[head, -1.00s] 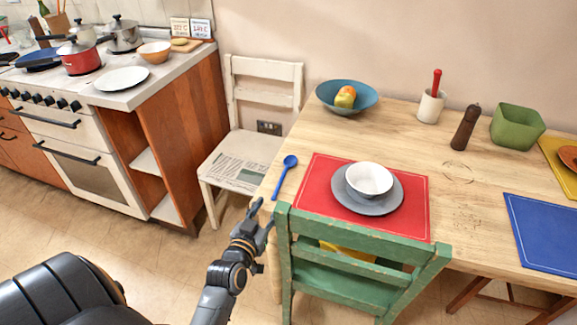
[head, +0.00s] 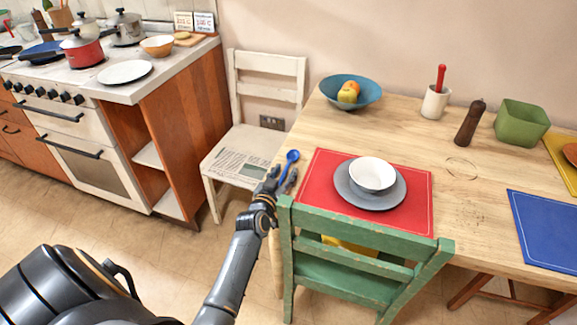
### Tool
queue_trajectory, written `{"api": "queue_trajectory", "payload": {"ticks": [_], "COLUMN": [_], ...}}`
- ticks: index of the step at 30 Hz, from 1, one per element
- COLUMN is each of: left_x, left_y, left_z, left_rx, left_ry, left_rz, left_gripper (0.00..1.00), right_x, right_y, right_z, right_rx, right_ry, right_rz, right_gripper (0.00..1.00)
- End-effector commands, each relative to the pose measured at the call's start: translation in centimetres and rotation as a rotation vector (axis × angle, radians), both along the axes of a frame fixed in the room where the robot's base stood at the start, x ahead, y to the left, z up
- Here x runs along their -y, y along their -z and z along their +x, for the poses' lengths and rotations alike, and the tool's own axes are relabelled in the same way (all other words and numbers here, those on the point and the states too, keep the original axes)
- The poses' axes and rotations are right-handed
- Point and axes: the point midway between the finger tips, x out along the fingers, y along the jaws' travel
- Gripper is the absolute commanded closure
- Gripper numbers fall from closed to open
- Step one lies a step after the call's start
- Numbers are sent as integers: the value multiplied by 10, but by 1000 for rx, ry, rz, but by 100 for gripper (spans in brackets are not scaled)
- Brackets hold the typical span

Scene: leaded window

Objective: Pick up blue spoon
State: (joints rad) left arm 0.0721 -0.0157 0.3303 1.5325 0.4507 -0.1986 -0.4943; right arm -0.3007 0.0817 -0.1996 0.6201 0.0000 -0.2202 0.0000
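The blue spoon (head: 291,156) lies on the left end of the wooden table, just left of the red placemat. Its bowl points away from me. My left gripper (head: 281,180) is at the table's left edge, over the handle end of the spoon. Its two fingers are apart, one on each side of the handle, and they hide the handle's lower part. I cannot tell whether they touch it. My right gripper is not in view.
The red placemat (head: 416,200) holds a grey plate (head: 387,199) and white bowl (head: 372,174), close to the spoon's right. A green chair (head: 350,279) stands in front, right of my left forearm. A white chair (head: 268,90) stands behind left.

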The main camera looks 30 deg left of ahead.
Motion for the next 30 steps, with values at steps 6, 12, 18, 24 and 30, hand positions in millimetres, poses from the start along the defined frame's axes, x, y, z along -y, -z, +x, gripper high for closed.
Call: {"api": "queue_trajectory", "payload": {"ticks": [6, 12, 18, 24, 30], "left_x": [-2, -1, -1, -1, -1], "left_y": [1, 1, 1, 1, -9], "left_z": [5, 5, 5, 5, 5], "left_rx": [0, 0, 0, 0, 3], "left_ry": [0, 0, 0, 0, -1], "left_rz": [1, 1, 1, 1, 1], "left_gripper": [62, 84, 100, 100, 100], "right_x": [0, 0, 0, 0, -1], "right_y": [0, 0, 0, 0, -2], "right_z": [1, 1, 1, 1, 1], "right_rx": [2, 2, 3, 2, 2], "right_ry": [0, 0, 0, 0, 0], "right_rz": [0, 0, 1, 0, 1], "right_gripper": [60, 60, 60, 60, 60]}}
